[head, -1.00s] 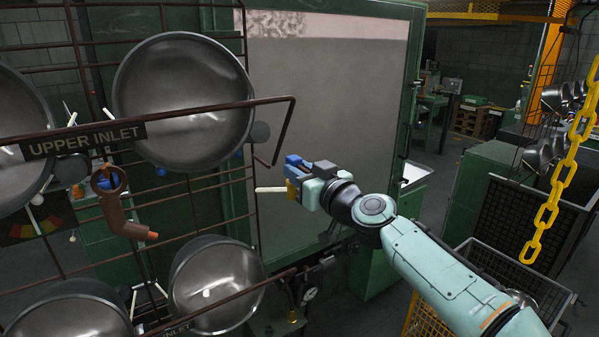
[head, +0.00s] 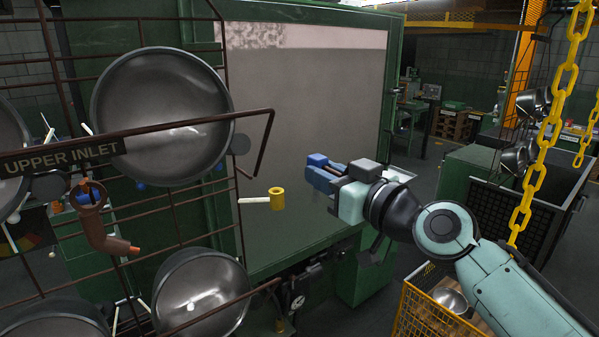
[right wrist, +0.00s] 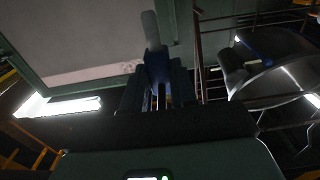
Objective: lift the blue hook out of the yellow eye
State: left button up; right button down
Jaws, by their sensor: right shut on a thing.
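The yellow eye (head: 277,203) is a short upright open ring on the end of a pale rod (head: 254,200), at the right edge of the pan rack in the head view. The blue hook (head: 318,160) is in my right gripper (head: 326,177), to the right of the eye. A clear gap shows between hook and eye, and the eye's top opening looks empty. In the right wrist view the blue hook (right wrist: 158,66) stands between the two dark fingers of the right gripper (right wrist: 157,88), which are shut on it. The hook's full shape is partly hidden by the gripper. My left gripper is not in view.
A brown rail (head: 190,122) with an "UPPER INLET" sign and several steel pans (head: 160,115) fill the left. A brown elbow fitting (head: 97,215) hangs there. A green cabinet (head: 300,120) stands behind. A yellow chain (head: 538,160) and a yellow basket (head: 425,310) are at right.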

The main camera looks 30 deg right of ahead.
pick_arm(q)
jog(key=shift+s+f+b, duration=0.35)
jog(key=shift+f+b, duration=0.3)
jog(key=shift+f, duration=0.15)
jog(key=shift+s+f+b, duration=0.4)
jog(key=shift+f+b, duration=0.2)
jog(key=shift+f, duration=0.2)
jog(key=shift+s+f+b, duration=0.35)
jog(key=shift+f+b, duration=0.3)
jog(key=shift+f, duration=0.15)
pick_arm(e)
jog(key=s+d, duration=0.1)
jog(key=s, duration=1.3)
jog(key=shift+s, duration=0.35)
